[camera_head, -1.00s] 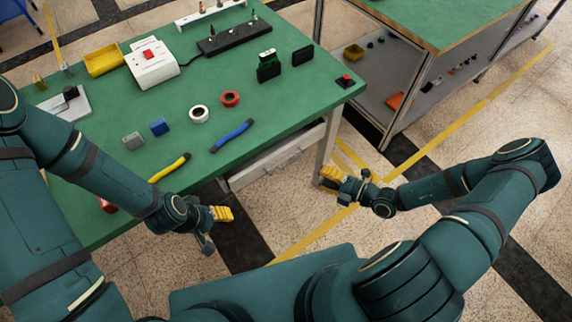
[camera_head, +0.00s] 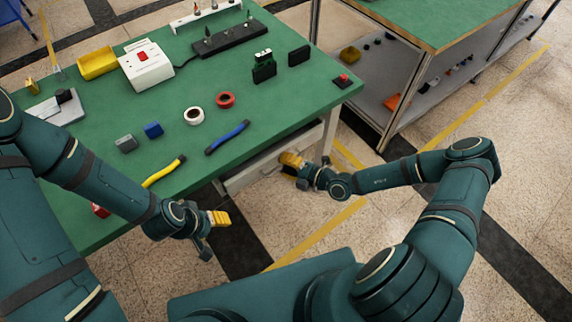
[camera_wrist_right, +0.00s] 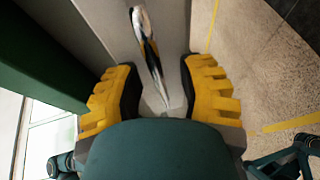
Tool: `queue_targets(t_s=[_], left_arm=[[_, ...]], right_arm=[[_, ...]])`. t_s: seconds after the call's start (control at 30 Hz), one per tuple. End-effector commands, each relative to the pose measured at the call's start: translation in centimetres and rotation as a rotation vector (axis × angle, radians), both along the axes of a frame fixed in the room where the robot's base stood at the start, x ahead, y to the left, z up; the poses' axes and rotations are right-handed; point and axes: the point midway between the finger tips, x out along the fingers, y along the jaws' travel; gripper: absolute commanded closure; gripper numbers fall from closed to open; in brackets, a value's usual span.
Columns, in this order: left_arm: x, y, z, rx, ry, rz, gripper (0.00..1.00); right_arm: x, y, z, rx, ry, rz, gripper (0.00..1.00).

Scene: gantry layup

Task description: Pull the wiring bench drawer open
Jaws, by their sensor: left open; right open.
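The wiring bench (camera_head: 105,200) has a green top, and a pale grey drawer (camera_head: 240,178) sits under its front edge. The drawer looks closed. In the right wrist view, the drawer's shiny metal handle (camera_wrist_right: 146,42) stands out from the pale drawer front (camera_wrist_right: 172,30). My right gripper (camera_head: 290,163) is at the drawer front in the head view. In the right wrist view its yellow fingers (camera_wrist_right: 157,80) are open, one on each side of the handle; I cannot tell whether they touch it. My left gripper (camera_head: 216,232) is open and empty, in front of the bench, away from the drawer.
On the bench lie a yellow tool (camera_head: 164,172), a blue tool (camera_head: 228,138), tape rolls (camera_head: 194,116) and a white box (camera_head: 147,66). A second bench with a lower shelf (camera_head: 370,85) stands at the right. The floor in front of the drawer is open.

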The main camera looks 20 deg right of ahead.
Motion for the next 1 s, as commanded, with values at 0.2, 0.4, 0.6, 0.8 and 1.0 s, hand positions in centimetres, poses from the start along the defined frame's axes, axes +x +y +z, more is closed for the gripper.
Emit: queue_targets(t_s=[0.2,0.4,0.6,0.8,1.0], left_arm=[[0.0,0.0,0.0,0.000,0.000,0.000,0.45],[0.0,0.0,0.0,0.000,0.000,0.000,0.45],[0.0,0.0,0.3,0.000,0.001,0.000,0.45],[-0.3,0.0,1.7,-0.001,0.007,-0.002,0.45],[-0.6,-0.1,3.3,-0.003,0.014,-0.004,0.45]], right_arm=[[0.0,0.0,0.0,0.000,0.000,0.000,0.72],[0.0,0.0,0.0,0.000,0.000,0.000,1.00],[-0.5,-0.2,0.1,0.000,0.000,0.001,1.00],[-3.5,-1.3,0.3,-0.001,0.004,0.000,1.00],[-8.4,-3.0,0.3,0.000,0.006,0.001,1.00]])
